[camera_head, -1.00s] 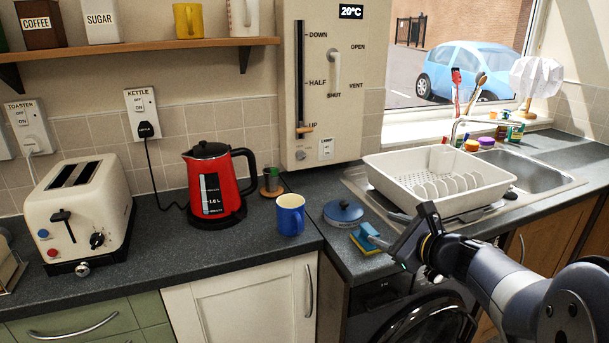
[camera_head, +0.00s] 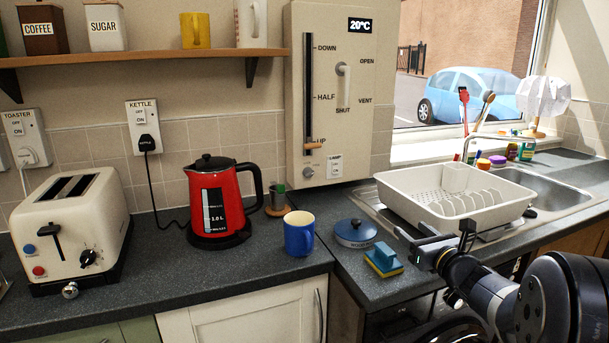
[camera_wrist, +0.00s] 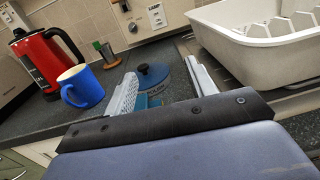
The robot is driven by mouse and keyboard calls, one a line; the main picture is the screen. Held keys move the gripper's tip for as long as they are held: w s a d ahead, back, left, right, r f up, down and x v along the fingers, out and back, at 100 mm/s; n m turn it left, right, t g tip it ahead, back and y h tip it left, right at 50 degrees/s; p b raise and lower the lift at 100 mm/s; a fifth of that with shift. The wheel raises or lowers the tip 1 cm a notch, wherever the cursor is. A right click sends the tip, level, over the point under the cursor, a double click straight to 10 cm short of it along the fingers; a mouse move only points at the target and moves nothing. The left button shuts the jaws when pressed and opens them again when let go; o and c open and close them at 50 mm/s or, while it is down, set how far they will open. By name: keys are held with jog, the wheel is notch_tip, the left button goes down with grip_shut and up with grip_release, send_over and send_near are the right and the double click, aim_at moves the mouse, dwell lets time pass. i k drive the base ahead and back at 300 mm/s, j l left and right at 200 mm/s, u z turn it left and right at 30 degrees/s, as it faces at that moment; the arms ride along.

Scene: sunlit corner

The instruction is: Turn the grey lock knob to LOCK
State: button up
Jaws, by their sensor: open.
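The grey lock knob (camera_head: 308,172) is a small round knob at the lower left of the cream wall panel (camera_head: 376,60), below the slider with the orange handle (camera_head: 312,146) and left of the LAMP switch (camera_head: 335,166). Its pointer direction and any LOCK marking are too small to read. The knob also shows near the top of the wrist view (camera_wrist: 132,27). My gripper (camera_head: 433,232) is open and empty above the right counter, in front of the dish rack and well apart from the knob. In the wrist view its two fingers (camera_wrist: 160,76) frame the blue lid beyond.
A blue mug (camera_head: 298,236) and red kettle (camera_head: 217,200) stand further left. The dish rack (camera_head: 455,213) is behind my gripper. A small brown-based holder (camera_head: 277,207) stands below the panel.

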aim_at(308, 173)
jog(key=i+j+u, duration=0.15)
jog(key=i+j, duration=0.65)
jog(key=i, duration=0.05)
